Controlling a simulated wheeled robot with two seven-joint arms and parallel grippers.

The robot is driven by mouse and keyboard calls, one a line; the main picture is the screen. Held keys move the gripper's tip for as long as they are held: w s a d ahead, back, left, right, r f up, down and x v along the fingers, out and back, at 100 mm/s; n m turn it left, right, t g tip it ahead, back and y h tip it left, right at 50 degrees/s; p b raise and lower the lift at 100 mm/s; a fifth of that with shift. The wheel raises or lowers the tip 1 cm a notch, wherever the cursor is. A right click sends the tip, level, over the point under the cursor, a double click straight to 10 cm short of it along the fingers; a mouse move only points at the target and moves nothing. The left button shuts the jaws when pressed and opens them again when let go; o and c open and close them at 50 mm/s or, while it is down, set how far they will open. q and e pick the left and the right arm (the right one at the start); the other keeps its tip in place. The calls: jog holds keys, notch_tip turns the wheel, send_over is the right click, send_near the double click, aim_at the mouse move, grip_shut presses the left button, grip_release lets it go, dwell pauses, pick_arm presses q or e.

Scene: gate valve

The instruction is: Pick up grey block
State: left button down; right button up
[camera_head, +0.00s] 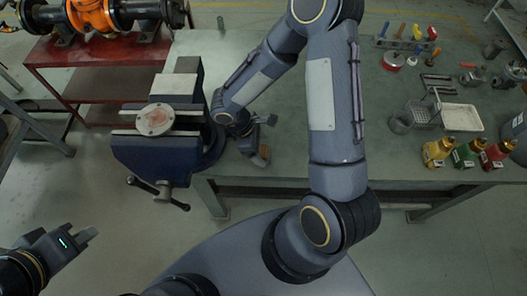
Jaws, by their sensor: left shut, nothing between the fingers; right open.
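My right gripper (266,137) is low over the front edge of the green workbench, just right of the blue vise (160,155). Its fingers are apart, one toward the back and one toward the front, and I see nothing held between them. A grey block is not clearly told apart here; the flat grey pieces (175,85) on top of the vise look like part of it, and my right arm hides some of the bench. My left gripper (90,234) is shut and empty at the lower left, over the floor, well away from the bench.
A round metal disc (155,119) sits at the vise's front jaws. The vise handle (158,190) juts out in front. Bottles (465,153), a wire basket (424,112) and a white tray (462,117) stand on the bench's right. A red table (95,70) with an orange valve is at left.

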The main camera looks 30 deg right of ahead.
aim_at(263, 151)
jog(key=shift+x, duration=1.45)
jog(key=c, duration=1.1)
jog(key=shift+r, duration=0.1)
notch_tip(263, 151, up, 10)
jog(key=shift+a+f+b, duration=0.1)
jog(key=shift+b, duration=0.2)
